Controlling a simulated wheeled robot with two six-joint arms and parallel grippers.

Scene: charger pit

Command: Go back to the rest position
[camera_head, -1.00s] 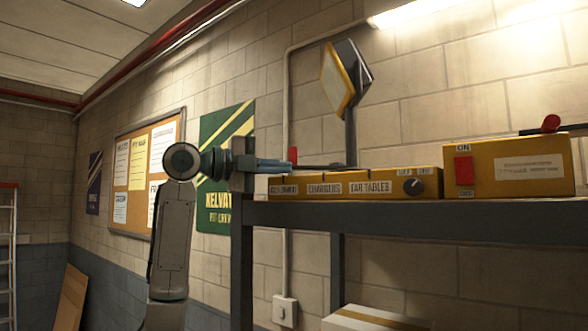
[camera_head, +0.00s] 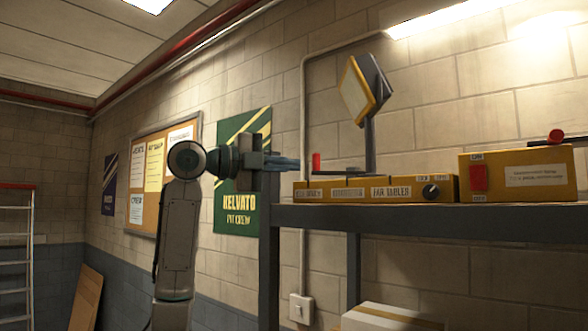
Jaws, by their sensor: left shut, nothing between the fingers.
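My left gripper (camera_head: 284,164) is in the middle of the head view, at the end of my left arm, which rises from below. Its blue fingers point right and are shut with nothing between them. They are in front of the left end of the dark shelf (camera_head: 430,217), near a small red upright part (camera_head: 316,163) on the yellow charger boxes (camera_head: 375,190). I cannot tell how far the fingertips are from it in depth. My right gripper is not in view.
A larger yellow box with a red switch (camera_head: 479,177) stands on the shelf's right. A yellow-framed panel (camera_head: 358,92) rises behind the boxes. A cardboard box (camera_head: 390,318) is below. A ladder (camera_head: 16,250) and a leaning board (camera_head: 85,298) are at the left.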

